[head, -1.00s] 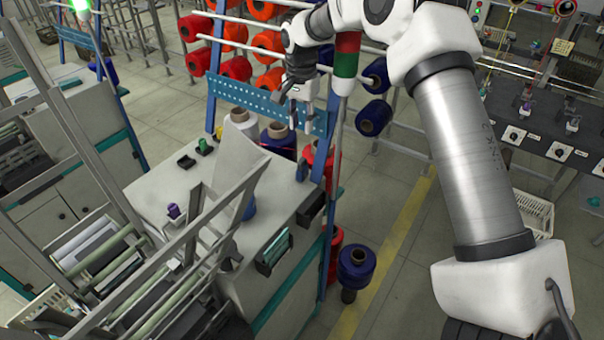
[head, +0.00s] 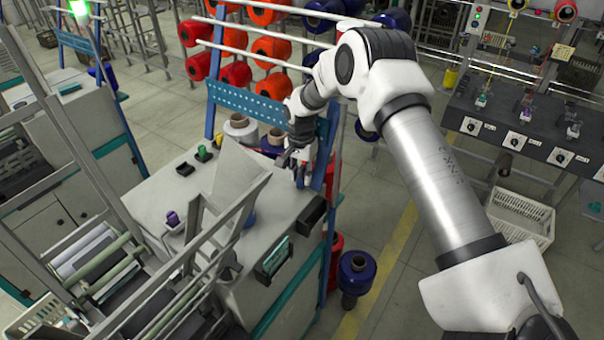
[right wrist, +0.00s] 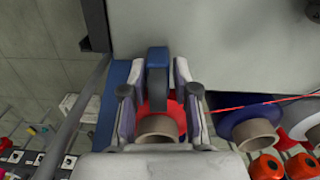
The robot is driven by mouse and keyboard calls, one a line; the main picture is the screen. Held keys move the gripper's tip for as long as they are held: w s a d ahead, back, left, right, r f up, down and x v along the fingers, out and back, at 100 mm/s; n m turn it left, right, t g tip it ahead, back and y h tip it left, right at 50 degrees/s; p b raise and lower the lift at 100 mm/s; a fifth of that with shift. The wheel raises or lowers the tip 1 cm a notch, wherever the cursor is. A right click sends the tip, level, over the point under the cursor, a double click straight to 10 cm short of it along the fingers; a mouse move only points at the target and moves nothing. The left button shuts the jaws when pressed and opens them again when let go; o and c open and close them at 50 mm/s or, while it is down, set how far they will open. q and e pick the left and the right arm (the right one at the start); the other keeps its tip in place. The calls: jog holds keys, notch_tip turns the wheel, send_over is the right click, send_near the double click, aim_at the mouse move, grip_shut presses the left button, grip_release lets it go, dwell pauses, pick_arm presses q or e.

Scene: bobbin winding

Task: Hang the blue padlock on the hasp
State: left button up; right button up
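My right gripper (right wrist: 158,82) reaches down beside the blue upright at the edge of the machine's light grey top; it also shows in the head view (head: 295,172). Between its fingers is a blue block, which I take to be the blue padlock (right wrist: 157,75). The fingers stand on both sides of it and seem shut on it. The shackle cannot be made out. I cannot pick out the hasp in either view. My left gripper is not in view.
The machine top (head: 152,198) carries cones and small boxes. A black box (head: 310,215) sits on its near right edge, also in the wrist view (right wrist: 95,25). A perforated blue rail (head: 245,100) stands behind. A blue spool (head: 356,268) stands on the floor. A white crate (head: 520,215) lies right.

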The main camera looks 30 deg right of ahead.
jog(key=shift+s+f, duration=0.1)
jog(key=shift+f, duration=0.1)
jog(key=shift+s+a, duration=0.1)
grip_shut()
jog(key=shift+r, duration=0.1)
